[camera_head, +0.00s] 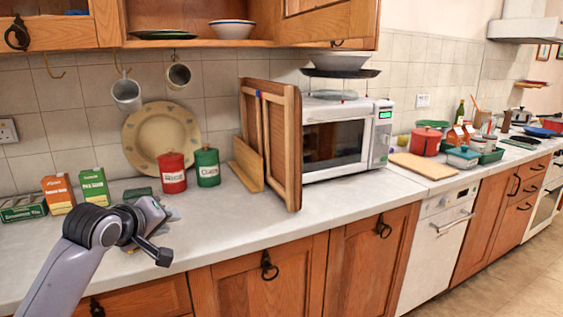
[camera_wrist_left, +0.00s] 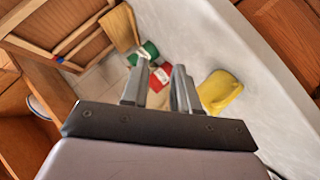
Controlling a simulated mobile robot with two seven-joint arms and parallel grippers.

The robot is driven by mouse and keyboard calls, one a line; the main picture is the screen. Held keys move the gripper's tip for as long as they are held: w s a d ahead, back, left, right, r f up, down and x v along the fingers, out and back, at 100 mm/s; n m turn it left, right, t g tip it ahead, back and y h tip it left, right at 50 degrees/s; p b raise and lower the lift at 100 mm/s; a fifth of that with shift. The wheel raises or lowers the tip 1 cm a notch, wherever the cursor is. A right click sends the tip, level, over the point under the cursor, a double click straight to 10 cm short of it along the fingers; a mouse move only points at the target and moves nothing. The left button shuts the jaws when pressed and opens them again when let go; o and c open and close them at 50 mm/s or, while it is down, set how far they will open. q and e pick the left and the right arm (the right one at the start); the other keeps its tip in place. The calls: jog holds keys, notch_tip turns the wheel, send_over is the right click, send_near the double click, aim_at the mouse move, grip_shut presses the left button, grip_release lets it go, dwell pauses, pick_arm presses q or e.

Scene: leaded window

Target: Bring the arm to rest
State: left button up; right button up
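My left arm comes in from the lower left in the head view. Its gripper (camera_head: 160,213) is above the counter near the front left, in front of the red and green canisters. In the left wrist view the two fingers (camera_wrist_left: 160,88) stand apart, with nothing held between them. A yellow object (camera_wrist_left: 221,92) lies beyond the right finger in that view. It does not show in the head view, where my gripper may cover it. My right gripper is in neither view.
The counter (camera_head: 240,222) is clear in front of the microwave (camera_head: 335,138) and wooden rack (camera_head: 285,145). A red canister (camera_head: 172,174), green canister (camera_head: 207,167) and several cartons stand at the left. Mugs hang below the wall cupboards (camera_head: 330,22).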

pick_arm(q)
jog(key=s+d+f+m, duration=0.1)
jog(key=s+f+m, duration=0.1)
jog(key=s+f, duration=0.6)
jog(key=s+d+f+m+g, duration=0.1)
jog(key=s+f+m, duration=0.3)
jog(key=f, duration=0.7)
jog(key=s+d+f+m, duration=0.1)
jog(key=s+d+f, duration=0.1)
jog(key=s+f, duration=0.65)
jog(key=s+f+m, duration=0.3)
jog(key=s+f, duration=0.2)
jog(key=s, duration=0.7)
jog(key=shift+s+f, duration=0.2)
jog(key=shift+f, duration=0.2)
